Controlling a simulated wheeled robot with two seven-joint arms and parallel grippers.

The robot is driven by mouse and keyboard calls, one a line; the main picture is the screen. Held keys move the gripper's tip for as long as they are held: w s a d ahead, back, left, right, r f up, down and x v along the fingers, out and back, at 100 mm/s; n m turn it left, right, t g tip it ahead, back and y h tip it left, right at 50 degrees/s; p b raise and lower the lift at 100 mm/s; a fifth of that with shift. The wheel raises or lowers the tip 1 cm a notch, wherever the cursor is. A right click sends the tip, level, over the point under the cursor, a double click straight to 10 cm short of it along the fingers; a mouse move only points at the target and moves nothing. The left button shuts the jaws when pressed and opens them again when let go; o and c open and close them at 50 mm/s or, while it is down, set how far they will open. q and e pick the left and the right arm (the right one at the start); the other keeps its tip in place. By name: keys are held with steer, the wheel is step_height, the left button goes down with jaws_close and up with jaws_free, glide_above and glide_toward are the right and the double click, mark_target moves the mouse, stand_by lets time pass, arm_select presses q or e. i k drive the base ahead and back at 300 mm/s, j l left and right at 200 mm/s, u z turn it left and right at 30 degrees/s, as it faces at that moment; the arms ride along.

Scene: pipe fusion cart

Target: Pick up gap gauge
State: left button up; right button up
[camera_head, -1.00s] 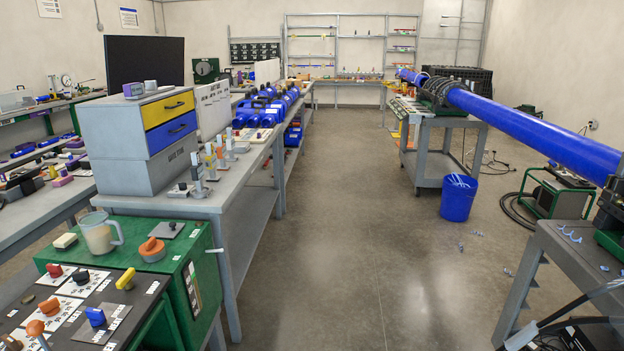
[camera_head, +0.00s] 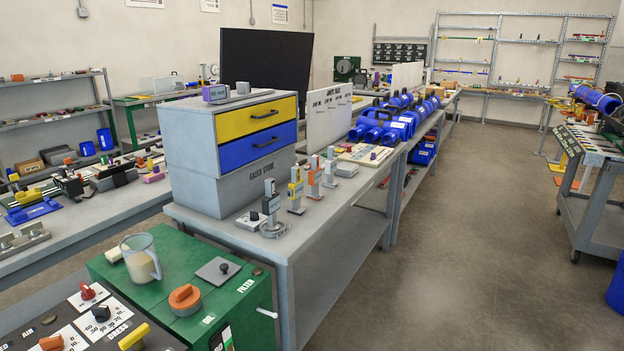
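No label clearly marks a gap gauge, and I cannot tell which small tool it is. Several upright hand tools stand on the grey bench (camera_head: 335,235) beside a drawer cabinet (camera_head: 192,160), whose lower front lettering seems to read "GAUGE STORE". They include a grey one (camera_head: 270,205), a yellow one (camera_head: 295,190) and an orange one (camera_head: 313,178). The cabinet's yellow drawer (camera_head: 257,118) and blue drawer (camera_head: 262,144) are shut. A small purple and grey device (camera_head: 215,94) lies on its top. Neither of my grippers is in view.
A green cabinet (camera_head: 200,300) in front holds a clear jug (camera_head: 141,258) and an orange knob (camera_head: 185,298). Blue machines (camera_head: 385,125) stand farther along the bench. A grey cart (camera_head: 590,200) stands at the right. Clear floor (camera_head: 470,250) lies between bench and cart.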

mark_target(315, 176)
steer(key=k+j, duration=0.1)
steer(key=i+l, duration=0.15)
steer(key=i+l+u, duration=0.3)
steer(key=i+l, duration=0.15)
steer(key=i, duration=0.2)
steer(key=i+l+u, duration=0.3)
steer(key=i+l, duration=0.3)
